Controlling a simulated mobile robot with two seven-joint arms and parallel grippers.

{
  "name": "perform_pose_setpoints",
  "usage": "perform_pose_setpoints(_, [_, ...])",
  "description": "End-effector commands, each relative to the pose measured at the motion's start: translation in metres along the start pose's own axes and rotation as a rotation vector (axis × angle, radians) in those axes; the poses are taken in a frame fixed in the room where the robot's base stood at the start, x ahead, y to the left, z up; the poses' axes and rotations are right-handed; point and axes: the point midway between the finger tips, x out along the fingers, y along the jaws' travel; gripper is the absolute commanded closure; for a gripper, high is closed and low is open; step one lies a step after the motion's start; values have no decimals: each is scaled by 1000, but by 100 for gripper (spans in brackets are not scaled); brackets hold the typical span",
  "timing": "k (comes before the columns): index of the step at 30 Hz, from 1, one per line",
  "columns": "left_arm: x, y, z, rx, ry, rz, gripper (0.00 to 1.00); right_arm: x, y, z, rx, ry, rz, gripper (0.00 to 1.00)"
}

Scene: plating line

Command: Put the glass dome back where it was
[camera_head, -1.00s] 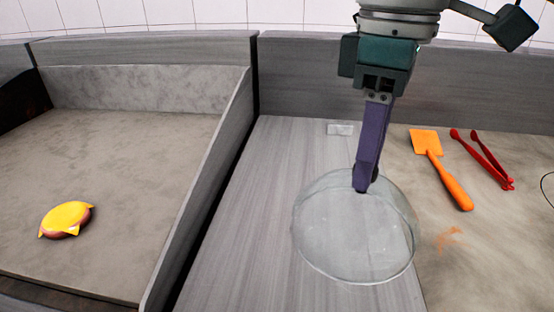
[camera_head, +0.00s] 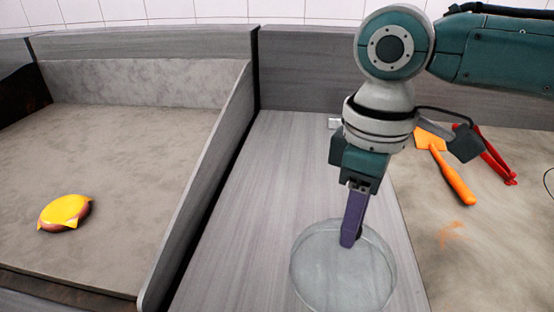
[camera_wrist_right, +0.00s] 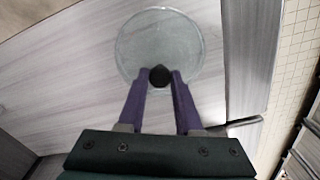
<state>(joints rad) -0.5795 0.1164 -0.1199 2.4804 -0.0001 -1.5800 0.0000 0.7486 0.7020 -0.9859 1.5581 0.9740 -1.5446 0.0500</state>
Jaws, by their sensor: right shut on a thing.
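The clear glass dome (camera_head: 335,272) is at the lower middle of the head view, over the grey wood counter. My right gripper (camera_head: 349,243) is shut on the dome's dark knob from above. The right wrist view shows the dome (camera_wrist_right: 150,35) beyond the two purple fingers, with the round black knob (camera_wrist_right: 159,76) between the fingertips. I cannot tell whether the dome's rim touches the counter. My left gripper is not in view.
A patty with yellow cheese (camera_head: 65,212) lies on the griddle (camera_head: 120,150) at the left, behind a raised side wall (camera_head: 205,165). An orange spatula (camera_head: 452,175) and red tongs (camera_head: 490,155) lie at the right. The counter (camera_head: 255,190) left of the dome is clear.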

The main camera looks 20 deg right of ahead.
Motion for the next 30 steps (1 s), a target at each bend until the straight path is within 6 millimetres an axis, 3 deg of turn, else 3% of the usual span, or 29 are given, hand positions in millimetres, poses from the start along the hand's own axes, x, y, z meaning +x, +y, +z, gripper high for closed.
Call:
perform_pose_setpoints(2, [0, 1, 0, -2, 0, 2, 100, 2, 0, 0, 1, 0, -1, 100])
perform_pose_setpoints(3, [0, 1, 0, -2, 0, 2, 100, 2, 0, 0, 1, 0, -1, 62])
perform_pose_setpoints(10, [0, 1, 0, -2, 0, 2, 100, 2, 0, 0, 1, 0, 0, 36])
perform_pose_setpoints(20, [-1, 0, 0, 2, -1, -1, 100, -5, 0, -1, 0, 2, 0, 36])
perform_pose_setpoints(30, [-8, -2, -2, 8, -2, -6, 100, -74, 1, -1, 1, 5, 1, 36])
